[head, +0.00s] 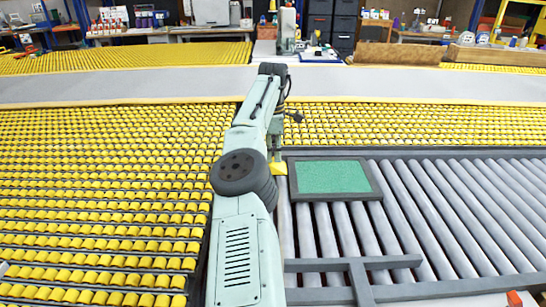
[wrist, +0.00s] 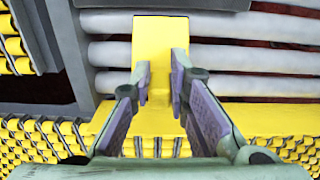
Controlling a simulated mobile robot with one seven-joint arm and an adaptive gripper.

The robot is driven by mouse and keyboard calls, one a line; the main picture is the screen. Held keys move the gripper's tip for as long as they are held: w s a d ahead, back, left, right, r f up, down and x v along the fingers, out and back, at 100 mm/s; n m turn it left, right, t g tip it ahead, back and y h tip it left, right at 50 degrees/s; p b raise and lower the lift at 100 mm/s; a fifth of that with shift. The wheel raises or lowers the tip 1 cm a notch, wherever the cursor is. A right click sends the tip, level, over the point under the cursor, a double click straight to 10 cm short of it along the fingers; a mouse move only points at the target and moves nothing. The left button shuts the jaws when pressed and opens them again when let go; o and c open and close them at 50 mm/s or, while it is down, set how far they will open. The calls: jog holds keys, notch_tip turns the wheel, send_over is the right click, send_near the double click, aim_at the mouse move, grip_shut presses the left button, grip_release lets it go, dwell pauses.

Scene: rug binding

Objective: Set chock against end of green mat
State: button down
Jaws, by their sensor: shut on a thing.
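The yellow chock (head: 278,168) is just left of the green mat's near-left side in the head view. In the wrist view the chock (wrist: 150,40) lies between the fingers, over grey rollers. My gripper (wrist: 164,76) is shut on it. The green mat (head: 332,177), a dark-bordered rectangle, lies flat on the grey rollers. A small gap seems to show between chock and mat; I cannot tell whether the chock rests on the rollers. The mat is not clearly seen in the wrist view. My arm partly hides the gripper in the head view.
Grey rollers (head: 450,205) run right of my arm, with a dark grey frame bar (head: 350,264) in front. Yellow-roller beds (head: 100,190) lie left and behind. A long grey strip (head: 420,87) crosses behind. Cluttered benches and a brown roll (head: 398,53) stand farther back.

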jog(key=shift+s+f+p, duration=0.1)
jog(key=shift+f+p, duration=0.25)
jog(key=shift+f, duration=1.35)
jog(key=shift+f, duration=0.15)
jog(key=c, duration=1.5)
grip_release()
jog(key=shift+c, duration=0.2)
